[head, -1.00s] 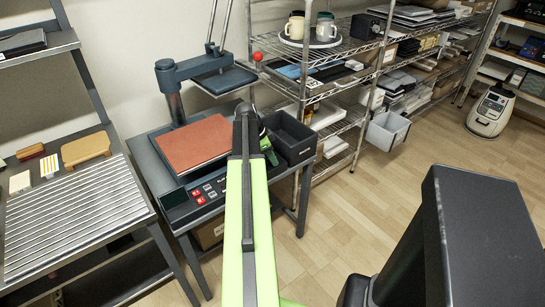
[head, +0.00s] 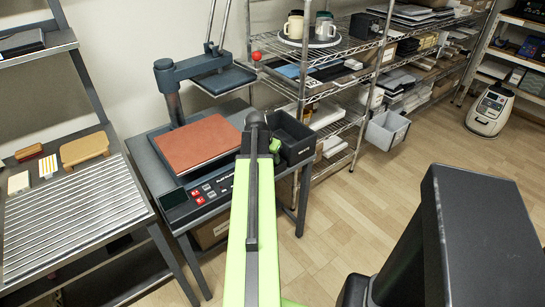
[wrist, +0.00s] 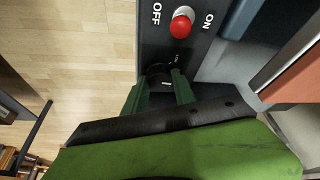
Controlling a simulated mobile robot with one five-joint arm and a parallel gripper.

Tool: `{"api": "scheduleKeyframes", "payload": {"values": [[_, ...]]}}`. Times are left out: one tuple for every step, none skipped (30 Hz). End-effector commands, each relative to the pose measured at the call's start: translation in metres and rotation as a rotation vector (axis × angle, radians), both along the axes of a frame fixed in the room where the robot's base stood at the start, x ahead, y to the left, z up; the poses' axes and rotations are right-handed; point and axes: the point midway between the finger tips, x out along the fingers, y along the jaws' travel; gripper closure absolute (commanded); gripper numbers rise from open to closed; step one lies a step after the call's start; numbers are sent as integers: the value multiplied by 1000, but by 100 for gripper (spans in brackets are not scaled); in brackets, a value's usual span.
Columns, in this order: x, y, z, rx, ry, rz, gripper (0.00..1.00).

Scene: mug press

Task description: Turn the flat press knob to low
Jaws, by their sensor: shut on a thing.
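The flat press (head: 171,78) stands on a dark table, with its red-brown pad (head: 198,145) and a control panel (head: 180,213) along its front. In the wrist view the press knob (wrist: 158,70) is a small dark round part on the black panel. My gripper (wrist: 161,84) has its two green fingers on either side of the knob, shut on it. The fingers hide part of the knob, and its pointer direction is unclear. Small lettering beside it is too small to read surely. In the head view my arm hides the knob and most of my gripper.
A red-tipped switch (wrist: 182,24) marked OFF and ON sits close beyond the knob. A black bin (head: 292,138) stands right of the press. A wire shelf with mugs (head: 325,28) is behind it. A ridged rack (head: 75,215) is at left.

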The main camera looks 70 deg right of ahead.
Motion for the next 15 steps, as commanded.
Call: {"api": "scheduleKeyframes", "payload": {"values": [[-4,5,-1,11,3,36,100],[-4,5,-1,10,2,64,100],[-4,4,-1,9,3,102,100],[-4,4,-1,9,2,131,100],[-5,4,-1,9,3,159,100],[-5,4,-1,10,2,198,100],[-5,4,-1,10,2,226,100],[-6,4,-1,10,3,255,100],[-6,3,-1,9,2,291,100],[-6,3,-1,9,2,320,100],[-6,3,-1,9,2,348,100],[-6,3,-1,9,3,387,100],[-7,3,-1,8,2,415,100],[-7,2,-1,9,3,443,100],[-7,2,-1,8,3,481,100]]}}
